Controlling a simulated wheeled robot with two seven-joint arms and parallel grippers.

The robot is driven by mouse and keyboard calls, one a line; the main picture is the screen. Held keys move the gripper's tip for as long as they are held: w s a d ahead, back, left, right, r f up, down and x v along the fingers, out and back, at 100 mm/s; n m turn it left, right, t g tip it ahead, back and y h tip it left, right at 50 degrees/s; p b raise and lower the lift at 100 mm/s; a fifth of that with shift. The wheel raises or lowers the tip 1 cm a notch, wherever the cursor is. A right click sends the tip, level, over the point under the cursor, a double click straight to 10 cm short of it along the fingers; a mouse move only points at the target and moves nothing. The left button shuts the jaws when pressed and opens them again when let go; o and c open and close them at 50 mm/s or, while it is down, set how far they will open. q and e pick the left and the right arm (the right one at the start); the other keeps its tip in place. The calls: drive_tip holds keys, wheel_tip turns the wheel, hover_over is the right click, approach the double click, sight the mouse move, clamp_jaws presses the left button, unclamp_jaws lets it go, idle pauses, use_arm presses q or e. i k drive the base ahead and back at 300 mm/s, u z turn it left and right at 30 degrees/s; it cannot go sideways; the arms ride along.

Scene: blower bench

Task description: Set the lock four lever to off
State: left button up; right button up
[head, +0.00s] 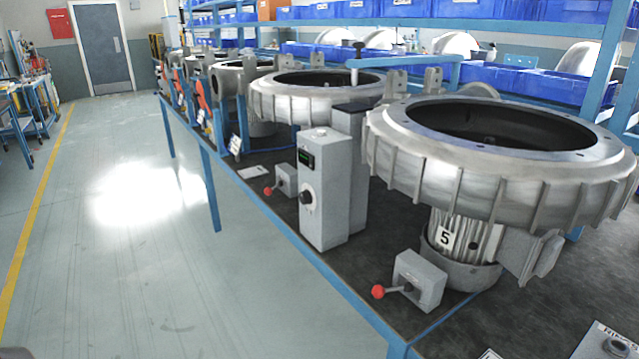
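A small grey lever box (286,178) with a red ball knob (268,191) stands on the bench in front of the second blower (315,97). I see no readable number on that box or blower, so I cannot tell if it is lock four. A nearer lever box (420,280) with a red knob (377,291) stands before the blower marked 5 (480,240). Both levers stick out to the left, towards the bench's front edge. I cannot read any off marking. Neither of my grippers shows in the head view.
A tall grey control box (325,200) with a green display and black knob stands between the two lever boxes. The blue-framed bench (330,285) runs away to the back left, with more blowers. Blue bins (540,85) line the shelf behind. The floor at left is clear.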

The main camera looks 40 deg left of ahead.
sight(268, 190)
drive_tip(key=u, duration=2.5)
drive_tip(key=i, duration=2.2)
drive_tip(key=z, duration=0.8)
